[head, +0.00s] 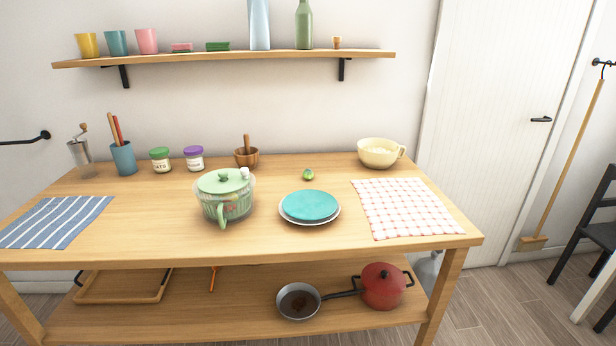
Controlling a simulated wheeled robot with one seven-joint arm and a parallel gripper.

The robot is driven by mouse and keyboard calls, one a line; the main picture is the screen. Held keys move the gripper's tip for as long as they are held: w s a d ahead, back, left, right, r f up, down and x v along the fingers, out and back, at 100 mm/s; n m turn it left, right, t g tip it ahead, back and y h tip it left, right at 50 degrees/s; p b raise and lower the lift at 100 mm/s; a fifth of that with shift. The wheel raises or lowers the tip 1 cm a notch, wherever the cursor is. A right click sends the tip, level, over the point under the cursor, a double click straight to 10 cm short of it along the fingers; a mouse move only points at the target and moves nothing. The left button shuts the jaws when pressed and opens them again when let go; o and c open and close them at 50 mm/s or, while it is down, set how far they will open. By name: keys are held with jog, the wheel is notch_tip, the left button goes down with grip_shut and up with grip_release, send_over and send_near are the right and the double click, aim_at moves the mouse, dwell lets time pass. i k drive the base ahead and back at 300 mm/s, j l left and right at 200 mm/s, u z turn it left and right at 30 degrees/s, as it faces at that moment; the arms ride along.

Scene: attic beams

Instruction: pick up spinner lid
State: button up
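The spinner lid (222,181) is pale green with a darker green knob in its middle and a small white knob near its right edge. It sits on top of a clear and green spinner bowl (228,207) on the wooden table, left of the middle. A green handle hangs down the front of the bowl. My gripper is not in the head view.
Stacked plates (309,206), teal on top, stand right of the spinner. A wooden mortar (247,157) and two jars stand behind it. A striped cloth (54,221) lies left, a checked cloth (408,208) right. A wall shelf (225,58) hangs above. The table front near the spinner is clear.

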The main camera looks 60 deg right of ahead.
aim_at(222, 175)
jog(key=l+u, duration=0.1)
jog(key=u, duration=0.35)
jog(key=k+l+u, duration=0.35)
jog(key=l, duration=0.15)
jog(key=k+l+u, duration=0.4)
jog(key=k+l, duration=0.75)
jog(key=l, duration=0.15)
